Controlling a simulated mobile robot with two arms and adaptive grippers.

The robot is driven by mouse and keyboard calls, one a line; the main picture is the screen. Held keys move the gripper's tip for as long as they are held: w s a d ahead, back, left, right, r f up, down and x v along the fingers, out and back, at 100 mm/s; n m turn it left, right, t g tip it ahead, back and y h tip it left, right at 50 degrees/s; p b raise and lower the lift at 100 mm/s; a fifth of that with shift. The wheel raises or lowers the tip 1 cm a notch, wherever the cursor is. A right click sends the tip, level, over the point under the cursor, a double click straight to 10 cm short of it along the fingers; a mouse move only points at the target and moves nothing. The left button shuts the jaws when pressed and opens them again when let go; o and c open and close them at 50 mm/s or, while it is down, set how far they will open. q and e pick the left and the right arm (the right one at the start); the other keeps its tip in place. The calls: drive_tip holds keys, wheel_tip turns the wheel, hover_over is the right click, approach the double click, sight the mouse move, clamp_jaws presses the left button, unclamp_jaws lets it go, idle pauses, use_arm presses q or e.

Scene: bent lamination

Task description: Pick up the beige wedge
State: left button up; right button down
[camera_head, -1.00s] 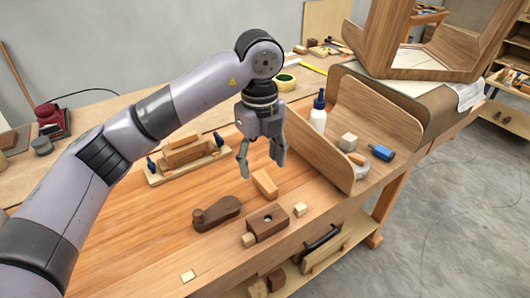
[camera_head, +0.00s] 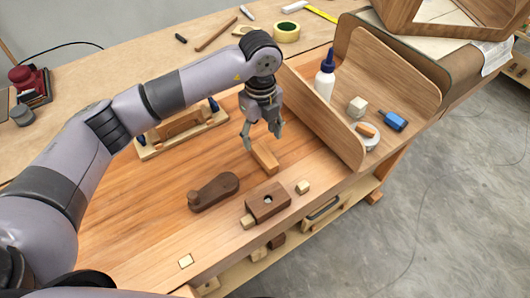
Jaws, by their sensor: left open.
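A tan-beige wooden wedge-like block (camera_head: 265,160) lies on the workbench in the head view, just below my left gripper. My left gripper (camera_head: 262,143) points down with its fingers apart, over the far end of this block. I cannot tell whether the fingers touch it. Smaller pale pieces lie nearby: one (camera_head: 302,187) right of a dark brown block with a hole (camera_head: 268,202), one (camera_head: 248,221) against that block's left side, and a flat one (camera_head: 186,261) near the front edge. My right gripper is not in view.
A dark brown rounded tool (camera_head: 213,192) lies left of the holed block. A clamped wooden fixture (camera_head: 180,128) sits behind left. The front left bench is clear.

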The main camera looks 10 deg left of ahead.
sight(263, 150)
use_arm(q)
drive_tip(key=shift+f, duration=0.6)
drive_tip(key=shift+s+f+p, duration=0.1)
drive_tip(key=shift+f+p, duration=0.2)
drive_tip(key=shift+p, duration=0.05)
drive_tip(key=f, duration=0.1)
drive_tip(key=f+p, duration=0.1)
drive_tip(key=f, duration=0.1)
drive_tip(key=shift+d+f, duration=0.2)
drive_tip(key=shift+f, duration=0.1)
drive_tip(key=shift+f+p, duration=0.3)
drive_tip(key=shift+f, duration=0.2)
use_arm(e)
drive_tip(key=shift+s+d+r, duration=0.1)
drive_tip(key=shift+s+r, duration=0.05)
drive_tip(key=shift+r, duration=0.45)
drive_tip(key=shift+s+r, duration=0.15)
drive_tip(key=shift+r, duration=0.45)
use_arm(q)
drive_tip(key=shift+c, duration=0.4)
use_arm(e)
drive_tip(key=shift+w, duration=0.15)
use_arm(q)
drive_tip(key=c, duration=1.2)
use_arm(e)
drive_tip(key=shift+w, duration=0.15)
use_arm(q)
drive_tip(key=shift+r, duration=0.1)
